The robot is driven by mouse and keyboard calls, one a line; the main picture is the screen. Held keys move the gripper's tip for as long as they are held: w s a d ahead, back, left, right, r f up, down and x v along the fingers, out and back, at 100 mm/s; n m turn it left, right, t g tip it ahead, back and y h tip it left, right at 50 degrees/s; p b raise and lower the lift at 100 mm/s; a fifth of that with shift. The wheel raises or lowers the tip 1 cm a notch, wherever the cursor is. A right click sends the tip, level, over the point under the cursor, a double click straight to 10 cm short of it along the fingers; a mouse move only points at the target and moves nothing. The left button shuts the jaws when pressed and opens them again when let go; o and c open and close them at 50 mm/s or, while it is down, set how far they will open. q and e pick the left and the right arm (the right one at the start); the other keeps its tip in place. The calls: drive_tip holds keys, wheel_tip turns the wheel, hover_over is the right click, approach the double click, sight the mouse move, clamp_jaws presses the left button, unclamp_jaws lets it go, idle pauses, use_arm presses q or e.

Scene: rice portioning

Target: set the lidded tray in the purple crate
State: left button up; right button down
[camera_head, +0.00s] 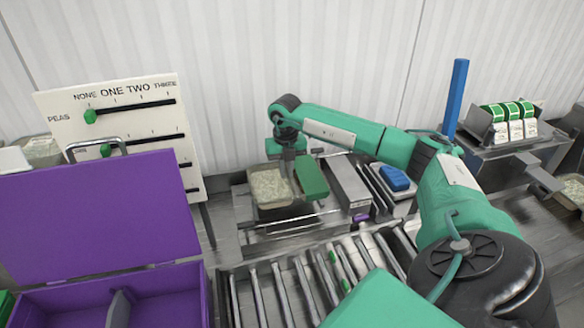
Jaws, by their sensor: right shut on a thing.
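The purple crate (188,291) is at the lower left, its purple lid (95,215) standing open behind it. A grey divider shows inside. A clear tray (258,201) of pale rice sits on a metal station at the centre, with no lid on its visible top. My right gripper (289,168) points down beside the tray's right side. It is shut on what looks like a green lid (312,179), which is tilted to the right of the rice; the fingertips are partly hidden. My left gripper is out of view.
A metal roller conveyor (262,297) runs along the front, right of the crate. A white board with sliders (125,125) stands behind the crate. A blue post (456,98), a rack of green-and-white packs (513,125) and a blue block (394,178) are at the right.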

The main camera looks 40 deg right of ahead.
wheel_tip(320, 180, up, 8)
drive_tip(key=p, duration=0.4)
drive_tip(key=shift+r, duration=0.15)
